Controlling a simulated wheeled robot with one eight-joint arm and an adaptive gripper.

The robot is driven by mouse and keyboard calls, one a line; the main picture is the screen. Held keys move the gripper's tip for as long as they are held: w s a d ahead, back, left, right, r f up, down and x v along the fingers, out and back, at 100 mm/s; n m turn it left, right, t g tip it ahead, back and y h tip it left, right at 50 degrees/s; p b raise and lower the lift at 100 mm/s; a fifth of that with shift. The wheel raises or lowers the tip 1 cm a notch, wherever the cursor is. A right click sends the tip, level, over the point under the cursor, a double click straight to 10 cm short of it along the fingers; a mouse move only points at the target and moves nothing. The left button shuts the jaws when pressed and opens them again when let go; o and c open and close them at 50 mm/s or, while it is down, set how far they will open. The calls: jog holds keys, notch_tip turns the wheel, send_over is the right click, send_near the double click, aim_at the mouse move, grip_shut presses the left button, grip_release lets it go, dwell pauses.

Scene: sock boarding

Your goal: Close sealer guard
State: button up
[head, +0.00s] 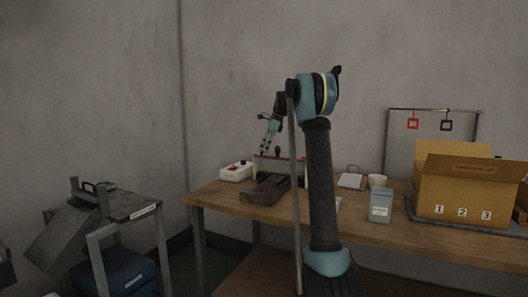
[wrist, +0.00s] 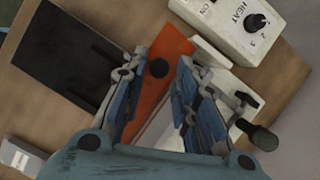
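The sealer has a dark base (head: 263,192) on the wooden table, left of my arm in the head view. An upright frame or panel (head: 290,172) with a small dark knob stands at it, partly behind my arm. In the wrist view an orange panel (wrist: 164,85), which looks like the guard, carries a round black knob (wrist: 159,67). My gripper (head: 265,152) is above the sealer, pointing down. In the wrist view its two fingers (wrist: 157,70) are spread, with the knob in line between the tips. Contact with the knob cannot be told. A dark plate (wrist: 65,55) lies at left.
A white control box (wrist: 243,25) with a HEAT dial is close beside the panel; it also stands left of the sealer in the head view (head: 236,171). A cardboard box (head: 455,190), a cup (head: 377,181) and a blue-grey container (head: 380,205) stand to the right.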

jog(key=shift+a+f, duration=0.15)
jog(key=shift+f, duration=0.2)
grip_shut()
